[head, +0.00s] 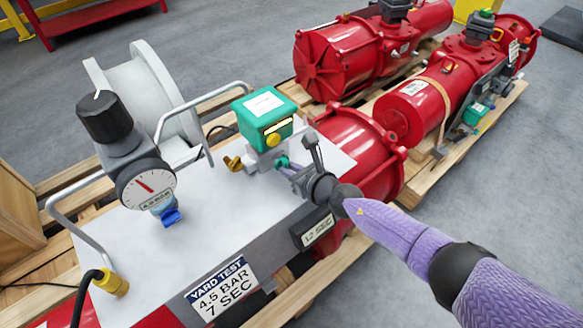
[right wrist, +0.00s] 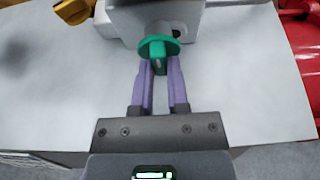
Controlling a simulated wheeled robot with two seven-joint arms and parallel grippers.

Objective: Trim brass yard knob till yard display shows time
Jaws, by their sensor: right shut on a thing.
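The brass knob (head: 233,163) sticks out from the left of the grey valve block under the green box; its edge shows top left in the right wrist view (right wrist: 72,10). My right gripper (head: 288,170) is shut on a green knob (right wrist: 158,47) on the front of that block, to the right of the brass one. Its purple fingers (right wrist: 160,66) pinch the knob's grip. The small dark display (head: 318,229) on the bench's front edge appears to read 12 SEC. A sign (head: 221,288) says YARD TEST, 4.5 BAR, 7 SEC. My left gripper is not in view.
A pressure gauge (head: 146,184) with a black regulator knob (head: 104,116) stands at the left on the pale bench top (head: 120,240). A green box with a yellow button (head: 272,139) tops the valve block. Metal handles (head: 205,95) and red actuators (head: 345,60) stand around.

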